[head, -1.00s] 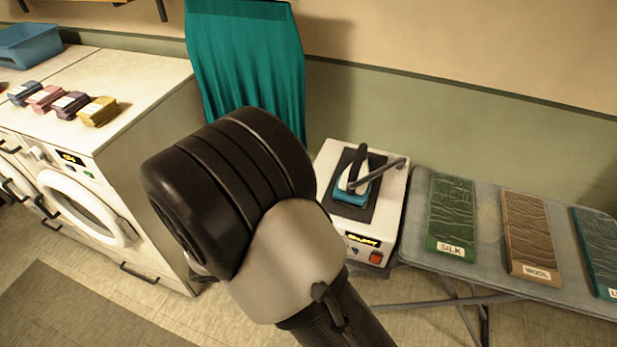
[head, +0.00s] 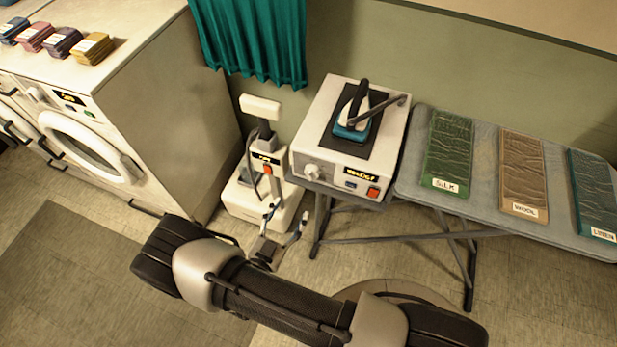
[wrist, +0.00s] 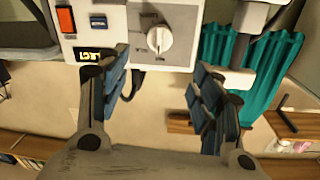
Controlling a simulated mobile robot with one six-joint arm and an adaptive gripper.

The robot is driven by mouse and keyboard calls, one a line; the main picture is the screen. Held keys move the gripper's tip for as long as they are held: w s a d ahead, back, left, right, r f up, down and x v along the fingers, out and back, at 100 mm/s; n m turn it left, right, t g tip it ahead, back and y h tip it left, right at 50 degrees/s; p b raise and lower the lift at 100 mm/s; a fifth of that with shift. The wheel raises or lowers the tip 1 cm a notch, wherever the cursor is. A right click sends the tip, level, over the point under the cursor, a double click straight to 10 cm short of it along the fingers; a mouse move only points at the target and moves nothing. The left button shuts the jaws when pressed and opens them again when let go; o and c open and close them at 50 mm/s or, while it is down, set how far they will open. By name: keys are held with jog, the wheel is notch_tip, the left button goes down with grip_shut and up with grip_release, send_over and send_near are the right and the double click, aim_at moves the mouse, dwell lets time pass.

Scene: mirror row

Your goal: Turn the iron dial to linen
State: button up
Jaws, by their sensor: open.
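The iron station (head: 345,130) is a white box with an iron (head: 353,122) resting on its dark top pad. Its dial (head: 312,171) is a round light knob at the front left. The dial also shows in the wrist view (wrist: 159,39), on a grey panel with marks around it. A lit yellow display (head: 360,174) sits to its right; I cannot read it surely. My gripper (wrist: 160,73) is open and empty, its fingers apart on either side below the dial in the wrist view, not touching it. In the head view the gripper (head: 286,232) is low, in front of the station.
A red switch (head: 373,192) is beside the display. A white steamer-like device (head: 262,108) stands left of the station, close behind my gripper. An ironing board (head: 485,203) with silk, wool and linen cloth samples is at right. A washer (head: 100,150) stands at left.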

aim_at(309, 177)
jog(key=b+x, duration=0.1)
jog(key=x, duration=1.2)
jog(key=shift+b, duration=0.35)
jog(key=shift+c, duration=0.4)
jog(key=c, duration=1)
